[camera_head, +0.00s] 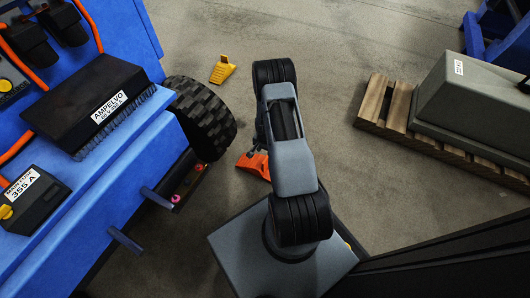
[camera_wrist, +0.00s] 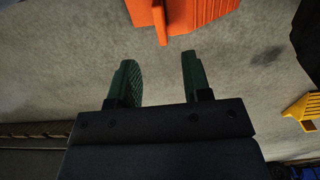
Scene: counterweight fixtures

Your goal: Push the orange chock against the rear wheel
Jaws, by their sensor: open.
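The orange chock (camera_head: 252,163) lies on the concrete floor near the blue machine's wheel (camera_head: 205,117), with a gap of floor between them. My arm hides part of the chock in the head view. In the wrist view the orange chock (camera_wrist: 200,14) is at the top, cut off by the frame edge, with a ribbed face. My gripper (camera_wrist: 158,58) is open and empty, its two green fingers apart and pointing toward the chock, with floor showing between. In the head view my arm hides the gripper.
A yellow chock (camera_head: 222,70) lies on the floor beyond the wheel; it also shows in the wrist view (camera_wrist: 303,110). The blue machine (camera_head: 110,190) fills the left side. A grey block (camera_head: 470,100) sits on a wooden pallet (camera_head: 385,103) at right. Floor between is clear.

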